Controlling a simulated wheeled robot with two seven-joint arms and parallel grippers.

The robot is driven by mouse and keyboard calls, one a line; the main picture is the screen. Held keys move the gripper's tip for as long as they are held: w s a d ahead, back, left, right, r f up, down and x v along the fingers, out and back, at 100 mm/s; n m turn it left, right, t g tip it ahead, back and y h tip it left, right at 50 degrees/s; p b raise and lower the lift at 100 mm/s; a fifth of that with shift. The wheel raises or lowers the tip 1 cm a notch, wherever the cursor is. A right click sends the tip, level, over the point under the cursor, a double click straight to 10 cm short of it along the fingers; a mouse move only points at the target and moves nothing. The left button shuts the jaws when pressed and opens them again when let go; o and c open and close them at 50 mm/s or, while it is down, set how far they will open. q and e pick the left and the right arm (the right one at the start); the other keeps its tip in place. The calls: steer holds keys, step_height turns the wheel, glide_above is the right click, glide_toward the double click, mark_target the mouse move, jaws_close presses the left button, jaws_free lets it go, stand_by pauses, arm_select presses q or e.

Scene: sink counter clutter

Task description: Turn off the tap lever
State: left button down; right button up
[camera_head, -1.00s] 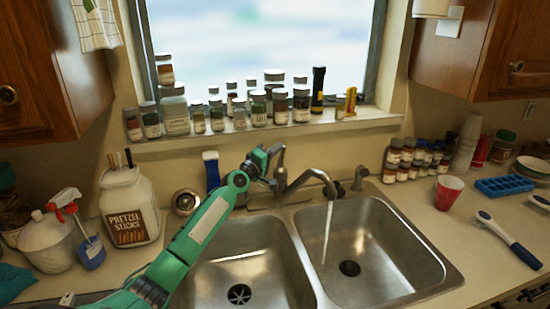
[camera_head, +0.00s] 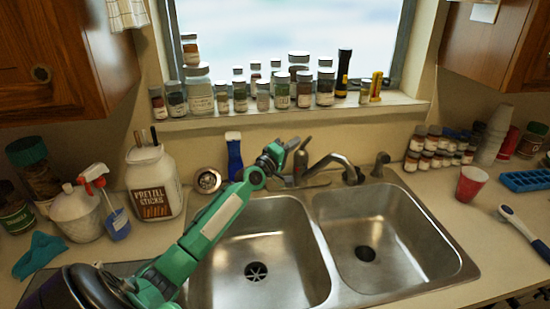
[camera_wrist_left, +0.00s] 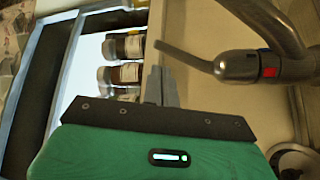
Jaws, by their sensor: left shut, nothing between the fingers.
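The metal tap (camera_head: 335,162) stands behind the double sink with its spout over the right basin. No water shows falling from the spout. Its lever (camera_head: 303,146) rises upright at the tap's base. My left gripper (camera_head: 286,146) is just left of the lever, shut and empty; its arm crosses the left basin. In the left wrist view, the shut fingers (camera_wrist_left: 160,84) are beside the lever (camera_wrist_left: 185,56), which points left from the tap body (camera_wrist_left: 248,66). A small gap seems to lie between fingers and lever. My right gripper is not in view.
Bottles and a torch (camera_head: 344,72) line the windowsill above the tap. A pretzel jar (camera_head: 154,182) and spray bottle (camera_head: 102,198) stand left of the sink.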

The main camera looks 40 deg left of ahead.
arm_select(q)
steer(key=v, duration=1)
steer(key=shift+s, duration=0.2)
steer(key=shift+r, duration=0.1)
